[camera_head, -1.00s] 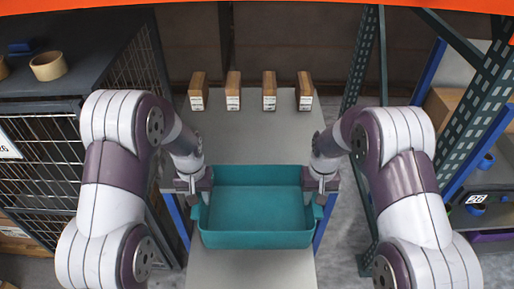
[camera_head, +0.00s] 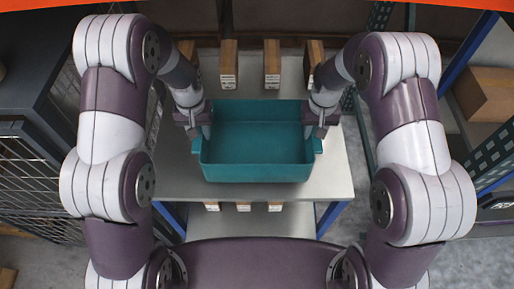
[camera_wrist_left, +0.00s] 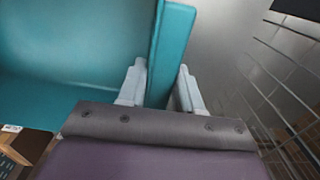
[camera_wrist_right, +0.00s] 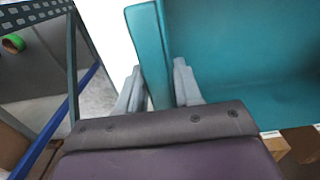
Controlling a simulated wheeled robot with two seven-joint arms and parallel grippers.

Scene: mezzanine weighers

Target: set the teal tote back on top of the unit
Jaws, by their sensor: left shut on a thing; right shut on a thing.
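The teal tote (camera_head: 257,140) is empty and roughly level, held between my two arms in the head view. It is over the grey top of the unit (camera_head: 335,185); I cannot tell whether it touches that top. My left gripper (camera_head: 196,128) is shut on the tote's left end wall, and the left wrist view shows the fingers (camera_wrist_left: 158,88) on both sides of that wall. My right gripper (camera_head: 318,126) is shut on the tote's right end wall, with its fingers astride it in the right wrist view (camera_wrist_right: 158,90). The top under the tote is hidden.
Several brown boxes (camera_head: 272,64) stand in a row on the top behind the tote. More boxes (camera_head: 243,207) sit on a lower shelf. A dark mesh cage (camera_head: 35,165) stands at left. A green rack upright (camera_head: 490,158) and a shelf carton (camera_head: 485,95) are at right.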

